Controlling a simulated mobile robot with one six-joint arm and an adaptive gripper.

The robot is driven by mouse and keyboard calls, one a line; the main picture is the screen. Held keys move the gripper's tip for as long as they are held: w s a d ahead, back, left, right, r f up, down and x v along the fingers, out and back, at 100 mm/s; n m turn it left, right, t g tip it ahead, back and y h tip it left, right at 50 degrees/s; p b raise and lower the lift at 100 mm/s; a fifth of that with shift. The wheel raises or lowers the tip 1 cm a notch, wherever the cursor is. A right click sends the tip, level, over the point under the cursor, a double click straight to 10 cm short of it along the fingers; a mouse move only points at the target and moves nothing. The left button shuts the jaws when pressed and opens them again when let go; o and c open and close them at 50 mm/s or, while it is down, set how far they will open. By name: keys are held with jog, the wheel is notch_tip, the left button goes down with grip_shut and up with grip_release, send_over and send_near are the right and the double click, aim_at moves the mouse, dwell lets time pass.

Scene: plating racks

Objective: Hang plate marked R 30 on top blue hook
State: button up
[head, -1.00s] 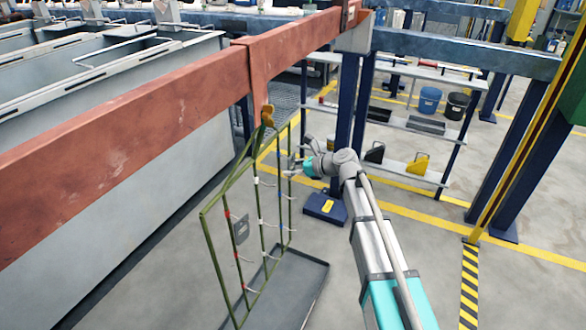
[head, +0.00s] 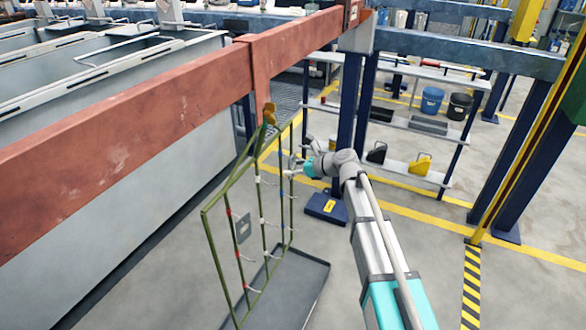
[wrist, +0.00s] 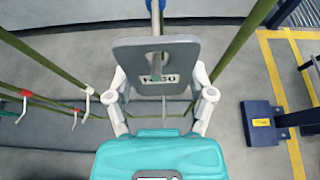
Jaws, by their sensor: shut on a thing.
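A grey square plate (wrist: 125,58) with a dark marking, too blurred to read surely, is in my gripper (wrist: 160,88) in the wrist view. The fingers are shut on it from both sides. In the head view my gripper (head: 303,165) holds the plate (head: 293,163) at the upper right part of the green rack (head: 228,195). In the wrist view a hook rod (wrist: 155,25) with a blue band at its top overlaps the plate's upper middle. I cannot tell whether it passes through a hole. Red-banded and white-banded hooks (wrist: 25,94) show at left.
Another grey plate (head: 243,228) hangs lower on the rack's left side. The rack hangs from a red beam (head: 130,110), above a dark tray (head: 300,285). A blue post (head: 349,120) and a shelf (head: 410,170) stand behind my arm.

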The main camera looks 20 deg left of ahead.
jog(key=o, duration=1.2)
jog(key=shift+d+r+p, duration=0.45)
jog(key=shift+r+p, duration=0.1)
jog(key=d, duration=0.7)
jog(key=d+r, duration=0.1)
jog(key=d, duration=0.3)
jog(key=shift+s+d+p, duration=0.3)
jog(key=shift+d+p, duration=0.05)
jog(key=shift+p, duration=0.05)
jog(key=shift+f, duration=0.1)
